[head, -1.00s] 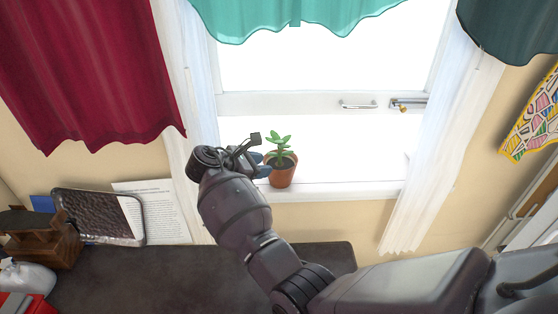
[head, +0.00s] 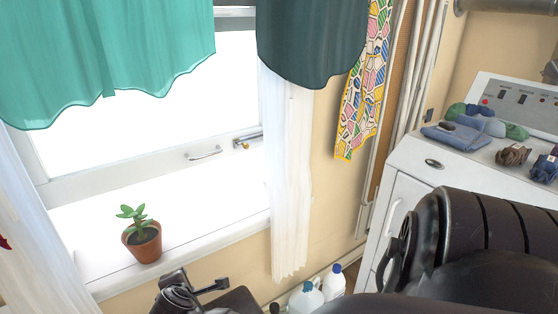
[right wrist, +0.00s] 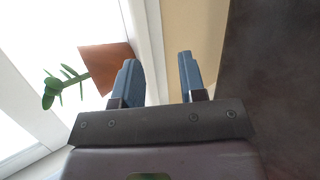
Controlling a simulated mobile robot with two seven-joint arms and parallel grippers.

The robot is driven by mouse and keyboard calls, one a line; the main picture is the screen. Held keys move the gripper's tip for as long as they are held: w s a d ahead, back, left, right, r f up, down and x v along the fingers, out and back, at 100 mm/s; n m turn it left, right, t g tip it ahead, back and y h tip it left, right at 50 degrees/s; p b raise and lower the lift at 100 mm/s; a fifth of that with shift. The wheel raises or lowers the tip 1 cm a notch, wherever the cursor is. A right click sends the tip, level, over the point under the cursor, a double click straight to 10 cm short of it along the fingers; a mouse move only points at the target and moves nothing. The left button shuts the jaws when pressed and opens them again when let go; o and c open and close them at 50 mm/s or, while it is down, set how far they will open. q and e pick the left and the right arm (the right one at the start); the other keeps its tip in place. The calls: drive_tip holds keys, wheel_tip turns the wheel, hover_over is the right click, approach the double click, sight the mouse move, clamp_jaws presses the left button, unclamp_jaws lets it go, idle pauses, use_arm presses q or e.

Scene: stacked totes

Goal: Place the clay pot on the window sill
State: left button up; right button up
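The clay pot (head: 145,246) is terracotta with a small green plant (head: 132,217) in it. It stands upright on the white window sill (head: 200,238), near the sill's left part in the head view. In the right wrist view the pot (right wrist: 106,66) lies just left of my right gripper (right wrist: 158,76). The gripper's two blue-grey fingers are spread with nothing between them. The pot is outside the fingers; I cannot tell whether the left finger touches it. My left gripper is out of view.
Teal curtains (head: 110,60) and a dark curtain (head: 312,45) hang above the window. A white sheer curtain (head: 290,180) hangs right of the sill. Bottles (head: 306,298) stand below. A white machine (head: 450,155) with folded cloths is at the right. The sill right of the pot is clear.

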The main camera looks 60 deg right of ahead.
drive_tip(key=s+a+f+m+t+y, duration=0.1)
drive_tip(key=s+f+m+y, duration=0.1)
drive_tip(key=s, duration=0.7)
drive_tip(key=s+a+f+m+y, duration=0.1)
drive_tip(key=s+m, duration=0.4)
drive_tip(key=s, duration=0.5)
drive_tip(key=s+a+f+m+t+y, duration=0.1)
drive_tip(key=s+f+m+y, duration=0.2)
drive_tip(key=s, duration=0.7)
drive_tip(key=shift+s+a+m+t+y, duration=0.3)
drive_tip(key=shift+m+y, duration=0.1)
drive_tip(key=shift+y, duration=0.5)
use_arm(q)
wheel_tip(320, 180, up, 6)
drive_tip(key=p, duration=0.7)
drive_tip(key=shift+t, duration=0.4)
use_arm(e)
wheel_tip(320, 180, up, 7)
drive_tip(key=t, duration=0.1)
drive_tip(key=shift+w, duration=0.4)
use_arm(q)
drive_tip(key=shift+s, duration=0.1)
use_arm(e)
drive_tip(key=shift+f, duration=0.1)
